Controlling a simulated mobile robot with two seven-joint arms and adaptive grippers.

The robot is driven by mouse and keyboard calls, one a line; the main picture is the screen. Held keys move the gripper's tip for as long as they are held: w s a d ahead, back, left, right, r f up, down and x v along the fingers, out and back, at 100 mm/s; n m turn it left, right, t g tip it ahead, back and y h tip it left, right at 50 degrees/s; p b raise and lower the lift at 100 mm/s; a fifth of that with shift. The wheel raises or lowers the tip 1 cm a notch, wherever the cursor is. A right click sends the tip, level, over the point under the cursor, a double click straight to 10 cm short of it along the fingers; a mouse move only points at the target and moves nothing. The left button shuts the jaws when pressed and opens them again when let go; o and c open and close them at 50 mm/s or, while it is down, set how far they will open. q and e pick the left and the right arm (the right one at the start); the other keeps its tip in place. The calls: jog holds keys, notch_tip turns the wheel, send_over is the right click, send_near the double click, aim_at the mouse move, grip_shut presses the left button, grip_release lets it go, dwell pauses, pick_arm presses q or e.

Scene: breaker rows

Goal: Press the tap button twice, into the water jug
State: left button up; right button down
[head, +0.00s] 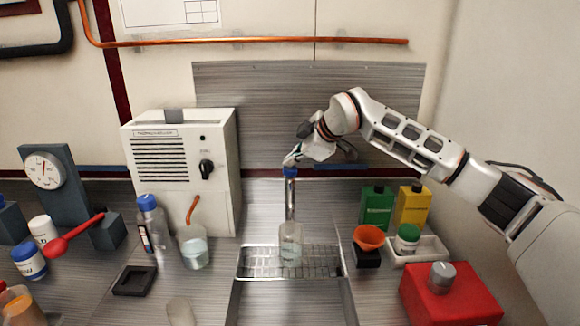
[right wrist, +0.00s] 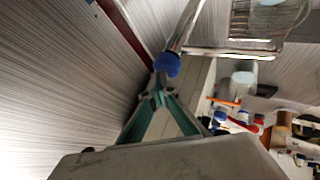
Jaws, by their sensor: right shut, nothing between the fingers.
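The tap (head: 290,200) is a slim metal post with a blue button (head: 290,172) on top; the button also shows in the right wrist view (right wrist: 167,64). A clear jug (head: 290,243) stands upright below the tap on the metal drip grate; any water in it is hard to make out. My right gripper (head: 291,159) is shut and empty, its tips just above the blue button. In the right wrist view its closed fingertips (right wrist: 158,90) are close beside the button; I cannot tell whether they touch it. My left gripper is not in view.
The drip grate (head: 256,263) sits over a sink. Left are a white boxed unit (head: 184,170), a blue-capped bottle (head: 152,225) and a beaker (head: 193,250). Right are green (head: 376,207) and yellow (head: 411,206) bottles, an orange funnel (head: 369,237) and a red box (head: 450,300).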

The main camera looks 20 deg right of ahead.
aim_at(292, 169)
jog(key=shift+f, duration=0.45)
jog(key=shift+r, duration=0.1)
jog(key=shift+r+p, duration=0.5)
jog(key=shift+r, duration=0.85)
jog(key=shift+r, duration=0.1)
jog(key=shift+r+p, duration=1.05)
jog(key=shift+r, duration=1.4)
